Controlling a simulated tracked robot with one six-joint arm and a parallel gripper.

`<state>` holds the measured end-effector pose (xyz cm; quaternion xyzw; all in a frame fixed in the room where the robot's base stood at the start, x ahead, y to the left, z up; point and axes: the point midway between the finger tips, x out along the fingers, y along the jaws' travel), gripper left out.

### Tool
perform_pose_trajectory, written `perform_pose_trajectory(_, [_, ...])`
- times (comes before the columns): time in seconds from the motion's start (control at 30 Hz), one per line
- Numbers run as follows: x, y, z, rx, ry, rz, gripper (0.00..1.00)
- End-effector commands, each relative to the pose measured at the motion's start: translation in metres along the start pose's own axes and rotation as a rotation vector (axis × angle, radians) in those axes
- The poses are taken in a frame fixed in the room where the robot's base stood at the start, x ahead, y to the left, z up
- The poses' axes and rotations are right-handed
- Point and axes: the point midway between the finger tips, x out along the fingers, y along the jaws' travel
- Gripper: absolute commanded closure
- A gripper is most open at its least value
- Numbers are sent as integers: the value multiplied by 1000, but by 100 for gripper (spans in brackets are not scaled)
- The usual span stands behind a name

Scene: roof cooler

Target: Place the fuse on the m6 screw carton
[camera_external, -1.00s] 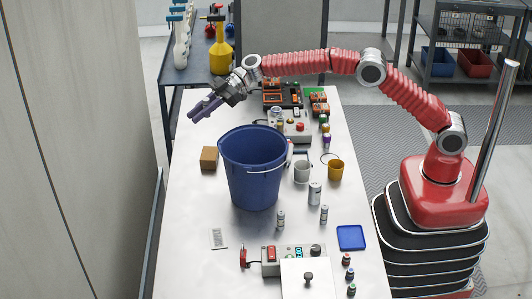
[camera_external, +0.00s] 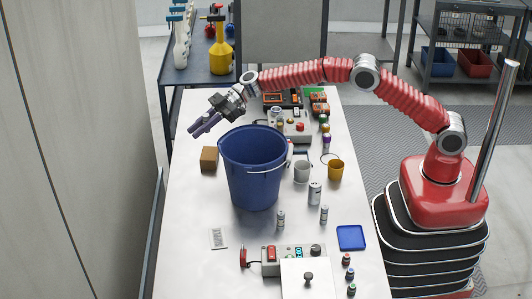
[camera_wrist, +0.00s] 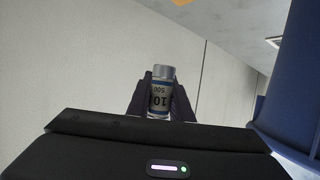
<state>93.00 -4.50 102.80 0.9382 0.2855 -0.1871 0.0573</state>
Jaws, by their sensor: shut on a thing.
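My gripper (camera_external: 198,129) is above the table at its left side, up and slightly left of the brown carton (camera_external: 209,158), and apart from it. In the wrist view, my gripper (camera_wrist: 160,100) is shut on the fuse (camera_wrist: 160,92), a small cylinder with a silver cap and a pale label reading "10" and "500". In the external view the fuse is too small to make out between the purple-grey fingers. The brown carton, likely the m6 screw carton, stands on the white table with a bare top. I cannot read its print.
A large blue bucket (camera_external: 253,178) stands just right of the carton and rises well above it. Several small cans, cups and bottles stand right of the bucket. A control box (camera_external: 292,258) sits at the front. The table left of the bucket is mostly clear.

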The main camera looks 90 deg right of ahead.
Motion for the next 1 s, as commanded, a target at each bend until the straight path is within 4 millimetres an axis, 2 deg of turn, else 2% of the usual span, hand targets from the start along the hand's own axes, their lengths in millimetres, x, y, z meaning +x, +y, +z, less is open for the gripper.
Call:
perform_pose_trajectory(0.33, [19,0,47,2,-1,0,100])
perform_pose_trajectory(0.47, [22,0,54,0,-1,0,100])
perform_pose_trajectory(0.77, [23,0,55,1,-1,0,100])
perform_pose_trajectory(1.0, [33,0,80,3,-2,0,100])
